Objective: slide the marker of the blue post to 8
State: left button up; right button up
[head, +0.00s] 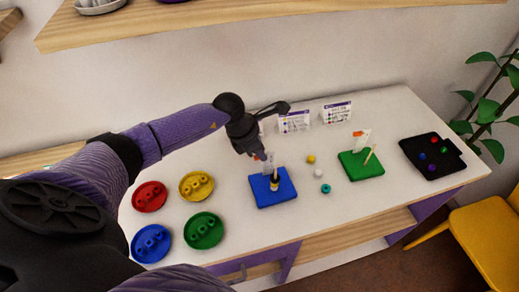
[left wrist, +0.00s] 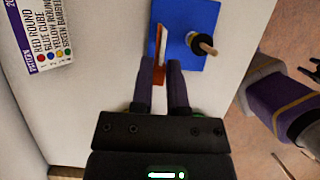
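The blue board (head: 273,188) lies on the table in front of my left gripper (head: 262,157). It carries an upright pale scale plate (head: 268,164) and a short peg (head: 275,182) with dark and yellow beads. In the left wrist view, the scale plate (left wrist: 161,45) stands edge-on between the fingertips of my left gripper (left wrist: 161,68), with a red-orange part (left wrist: 158,75) low between the fingers. The fingers are apart, one on each side, and I see no clear grip. The scale's numbers are not readable. Purple and black parts of mine show at the right of the wrist view.
Red (head: 150,196), yellow (head: 196,185), blue (head: 151,243) and green (head: 203,230) round trays stand left. Loose beads (head: 318,174) lie between the blue board and the green board (head: 361,164). A black tray (head: 432,156) is far right. Cards (head: 294,122) stand behind.

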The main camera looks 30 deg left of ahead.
pick_arm(q)
grip_shut()
jog(key=shift+f+b, duration=0.45)
jog(key=shift+f, duration=0.05)
jog(key=o, duration=0.7)
grip_release()
jog(key=p+v, duration=0.1)
jog(key=v, duration=0.9)
jog(key=shift+s+p, duration=0.1)
jog(key=shift+p, duration=0.2)
